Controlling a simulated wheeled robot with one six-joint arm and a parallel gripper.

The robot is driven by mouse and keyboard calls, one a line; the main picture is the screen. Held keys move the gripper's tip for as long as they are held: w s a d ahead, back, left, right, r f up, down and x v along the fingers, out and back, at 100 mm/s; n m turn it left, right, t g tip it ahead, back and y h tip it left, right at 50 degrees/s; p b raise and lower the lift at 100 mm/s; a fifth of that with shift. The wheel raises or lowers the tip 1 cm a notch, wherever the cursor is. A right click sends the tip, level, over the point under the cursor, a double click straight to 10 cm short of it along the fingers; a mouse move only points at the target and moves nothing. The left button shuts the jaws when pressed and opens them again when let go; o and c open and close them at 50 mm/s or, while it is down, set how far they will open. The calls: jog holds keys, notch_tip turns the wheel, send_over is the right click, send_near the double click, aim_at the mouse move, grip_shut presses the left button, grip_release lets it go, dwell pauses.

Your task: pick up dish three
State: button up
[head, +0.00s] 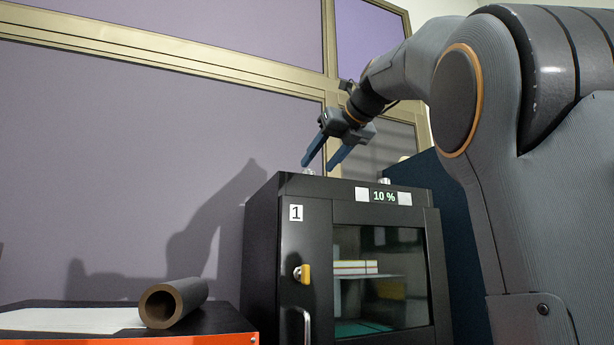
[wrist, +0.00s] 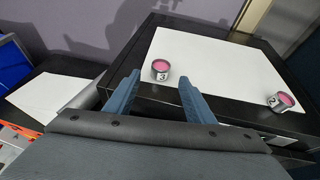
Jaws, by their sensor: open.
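Dish three (wrist: 161,71) is a small round dish with pink contents and a label "3". In the wrist view it stands upright on the white sheet (wrist: 215,70) on top of the black cabinet. My gripper (head: 318,167) is open and empty, its two blue fingers pointing down toward the cabinet top in the head view. In the wrist view the dish shows between and slightly beyond the fingertips; I cannot tell whether they touch it.
A second pink dish, labelled "2" (wrist: 280,102), stands on the sheet's right corner. The black cabinet (head: 262,235) marked "1" has a glass door and a "10 %" display. A brown tube (head: 176,301) lies on a lower surface at left. A wall stands behind.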

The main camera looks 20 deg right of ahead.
aim_at(312, 171)
jog(key=shift+p+x, duration=0.85)
jog(key=shift+x, duration=1.55)
jog(key=shift+r, duration=0.1)
jog(key=c, duration=1.1)
